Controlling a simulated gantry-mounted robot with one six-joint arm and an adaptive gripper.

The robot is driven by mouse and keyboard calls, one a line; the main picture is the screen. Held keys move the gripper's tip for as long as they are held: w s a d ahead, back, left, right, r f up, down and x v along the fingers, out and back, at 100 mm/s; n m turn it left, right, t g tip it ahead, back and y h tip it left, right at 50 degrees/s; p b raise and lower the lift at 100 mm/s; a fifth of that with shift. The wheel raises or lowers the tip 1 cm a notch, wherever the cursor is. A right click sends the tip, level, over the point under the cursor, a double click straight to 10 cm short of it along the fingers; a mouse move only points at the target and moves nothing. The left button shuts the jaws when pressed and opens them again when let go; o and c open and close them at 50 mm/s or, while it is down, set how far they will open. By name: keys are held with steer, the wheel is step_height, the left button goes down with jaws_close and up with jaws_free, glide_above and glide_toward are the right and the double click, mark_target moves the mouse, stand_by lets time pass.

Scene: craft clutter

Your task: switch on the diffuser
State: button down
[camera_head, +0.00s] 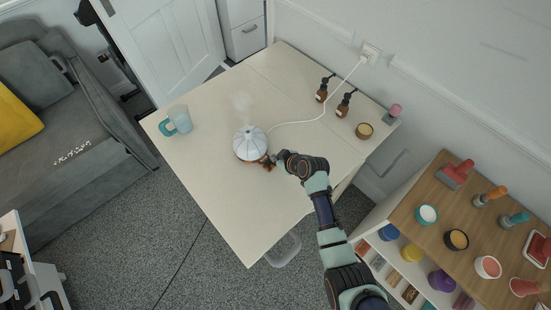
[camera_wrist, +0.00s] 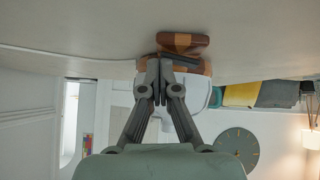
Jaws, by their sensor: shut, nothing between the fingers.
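The diffuser (camera_head: 249,139) stands upright on the table, with a white ribbed dome over a brown wooden base. A faint plume of mist rises above it. My gripper (camera_head: 271,162) is at its near right side, low by the base. In the wrist view, which looks upside down, my gripper (camera_wrist: 160,68) has its fingers together in front of the diffuser's wooden base (camera_wrist: 183,41), with the white dome partly hidden behind them. The fingers hold nothing. I cannot tell whether the fingertips touch the base. No button can be made out.
A white cord runs from the diffuser to a wall outlet (camera_head: 370,52). A teal-handled mug (camera_head: 180,118) stands at the table's left. Two brown bottles (camera_head: 322,90) and a small jar (camera_head: 364,131) stand toward the right edge. The table's front (camera_head: 240,215) is clear.

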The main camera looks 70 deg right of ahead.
steer(key=shift+a, duration=0.2)
steer(key=shift+w+a+r+p, duration=0.25)
steer(key=shift+a+r+p, duration=0.05)
steer(key=shift+a+p, duration=0.35)
steer(key=shift+r, duration=0.15)
steer(key=r+p, duration=0.4)
steer(key=r, duration=0.1)
steer(key=shift+s+d+p, duration=0.1)
steer(key=shift+d+p, duration=0.2)
steer(key=shift+d, duration=0.05)
steer(key=s+d+v, duration=0.1)
steer(key=v, duration=0.8)
steer(key=shift+s+d+f, duration=0.2)
steer(key=shift+f, duration=0.15)
